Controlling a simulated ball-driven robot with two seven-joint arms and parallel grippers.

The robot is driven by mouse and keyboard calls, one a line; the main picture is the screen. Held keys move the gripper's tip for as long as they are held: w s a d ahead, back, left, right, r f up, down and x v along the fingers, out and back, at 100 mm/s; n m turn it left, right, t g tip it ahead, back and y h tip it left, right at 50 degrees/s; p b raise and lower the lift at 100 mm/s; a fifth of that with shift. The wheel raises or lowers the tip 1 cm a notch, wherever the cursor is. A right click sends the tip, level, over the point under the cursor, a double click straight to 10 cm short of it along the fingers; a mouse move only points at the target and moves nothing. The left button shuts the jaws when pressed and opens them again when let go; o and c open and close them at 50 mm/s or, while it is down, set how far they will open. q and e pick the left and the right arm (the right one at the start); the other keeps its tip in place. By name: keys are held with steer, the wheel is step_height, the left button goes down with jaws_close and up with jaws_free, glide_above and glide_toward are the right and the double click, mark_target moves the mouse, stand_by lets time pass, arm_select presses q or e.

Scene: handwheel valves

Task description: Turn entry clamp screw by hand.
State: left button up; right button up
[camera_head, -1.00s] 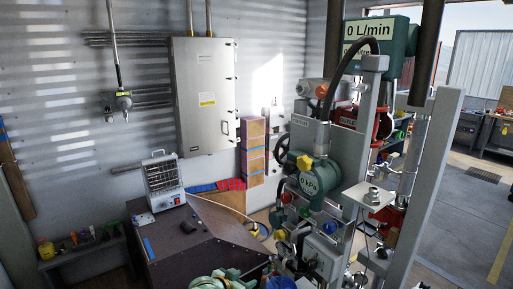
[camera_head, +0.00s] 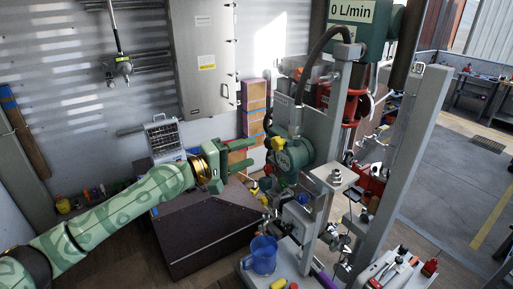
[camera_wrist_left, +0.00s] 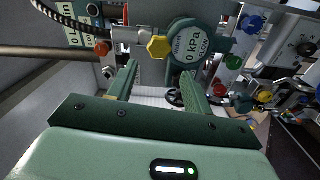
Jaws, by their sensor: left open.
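My left gripper (camera_head: 238,156) reaches in from the left, its two green fingers apart and pointing right toward the valve rig. Nothing shows held between them. In the left wrist view the open fingers (camera_wrist_left: 160,74) point at the rig, and a dark handwheel (camera_wrist_left: 175,97) shows in the gap beyond them. A yellow knob (camera_wrist_left: 159,47) sits beside the green pressure gauge (camera_wrist_left: 190,53), which reads 0 kPa. The gauge also shows in the head view (camera_head: 296,153). I cannot tell which part is the entry clamp screw. My right gripper is out of view.
The grey rig frame (camera_head: 323,128) stands right of the gripper. A dark bench (camera_head: 195,240) lies below the arm, and a blue mug (camera_head: 263,254) stands at the rig's foot. A grey wall cabinet (camera_head: 206,60) is behind. The floor at right is open.

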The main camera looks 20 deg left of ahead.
mark_target(276, 144)
arm_select(q)
steer(key=x, duration=0.7)
steer(key=shift+d, duration=0.25)
steer(key=shift+d+r+p, duration=0.15)
steer(key=shift+d+p, duration=0.05)
steer(key=shift+p, duration=0.1)
steer(key=shift+s, duration=0.1)
steer(key=c, duration=0.7)
